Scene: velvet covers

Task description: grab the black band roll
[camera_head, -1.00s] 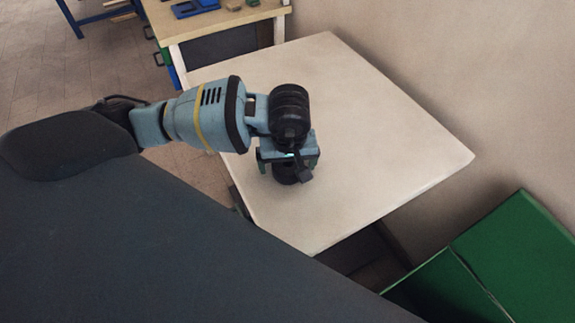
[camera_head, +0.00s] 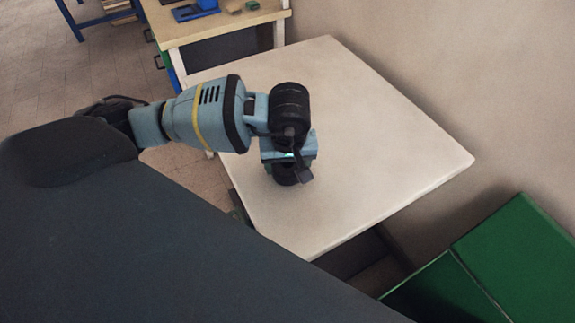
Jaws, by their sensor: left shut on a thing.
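My left gripper (camera_head: 289,160) points down over the white table (camera_head: 385,150), near its left front side. It is shut on the black band roll (camera_head: 286,176). Only the lower part of the roll shows beneath the gripper; the rest is hidden by the gripper and wrist. I cannot tell whether the roll touches the table top. My right gripper is not in the view.
The table top around the gripper is bare, with free room to the right and behind. A wooden workbench (camera_head: 215,25) with blue and green items stands at the back left. A green box (camera_head: 515,260) is at the lower right, and a wall runs along the right.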

